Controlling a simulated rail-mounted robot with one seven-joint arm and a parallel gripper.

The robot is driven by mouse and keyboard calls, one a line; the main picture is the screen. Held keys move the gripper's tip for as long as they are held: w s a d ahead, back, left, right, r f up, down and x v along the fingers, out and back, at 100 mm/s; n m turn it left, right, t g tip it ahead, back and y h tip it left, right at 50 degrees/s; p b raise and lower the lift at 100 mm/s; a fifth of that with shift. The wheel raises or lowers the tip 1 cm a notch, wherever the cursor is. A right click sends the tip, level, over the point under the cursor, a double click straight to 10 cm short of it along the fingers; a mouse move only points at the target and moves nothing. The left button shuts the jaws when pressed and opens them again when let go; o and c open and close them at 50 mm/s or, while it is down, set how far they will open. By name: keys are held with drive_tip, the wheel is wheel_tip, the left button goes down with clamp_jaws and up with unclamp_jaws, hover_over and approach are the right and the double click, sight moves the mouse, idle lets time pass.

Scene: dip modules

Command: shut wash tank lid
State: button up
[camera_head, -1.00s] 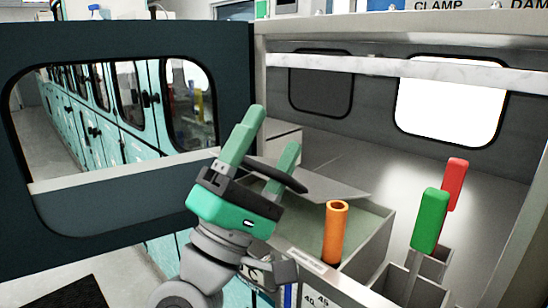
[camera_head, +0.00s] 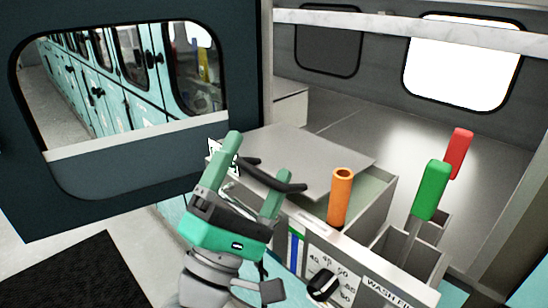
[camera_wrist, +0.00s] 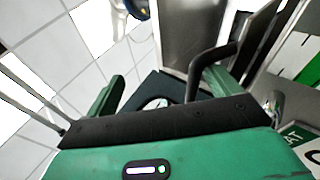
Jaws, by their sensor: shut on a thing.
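The wash tank (camera_head: 375,212) is a grey metal box with a greenish inside, at the middle of the head view. Its flat grey lid (camera_head: 305,155) sits over the back left, and the tank's right part shows uncovered. I cannot tell the lid's exact tilt. A black bar handle (camera_head: 285,184) is on the lid's near left side. My gripper (camera_head: 259,154) is at the handle, green fingers pointing up, shut on it. In the wrist view the handle (camera_wrist: 208,62) runs beside the right finger of my gripper (camera_wrist: 162,80); its hold is partly hidden.
An orange tube (camera_head: 341,195) stands upright at the tank's open part. Green (camera_head: 431,190) and red (camera_head: 459,152) handles rise from narrow slots to the right. A black dial (camera_head: 322,285) is on the front panel. A dark windowed door (camera_head: 130,165) stands at left.

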drive_tip(key=shift+s+d+f+m+h+b, duration=0.3)
drive_tip(key=shift+s+d+h+b, duration=0.1)
drive_tip(key=shift+s+b, duration=0.15)
drive_tip(key=c, duration=0.4)
drive_tip(key=f, duration=0.1)
drive_tip(key=s+f+b, duration=0.1)
drive_tip(key=f+b, duration=0.1)
drive_tip(key=shift+s+a+f, duration=0.25)
drive_tip(key=shift+s+a, duration=0.1)
drive_tip(key=shift+s, duration=0.05)
drive_tip(key=c, duration=0.5)
drive_tip(key=shift+w+a+f+b, duration=0.1)
drive_tip(key=shift+a+f+b, duration=0.15)
drive_tip(key=shift+f+b, duration=0.45)
drive_tip(key=shift+s+a+f+b, duration=0.15)
drive_tip(key=shift+a+f+b, duration=0.1)
drive_tip(key=shift+f+b, duration=0.45)
drive_tip(key=shift+s+a+f+b, duration=0.15)
drive_tip(key=shift+a+f+b, duration=0.1)
drive_tip(key=shift+f+b, duration=0.45)
drive_tip(key=shift+f, duration=0.15)
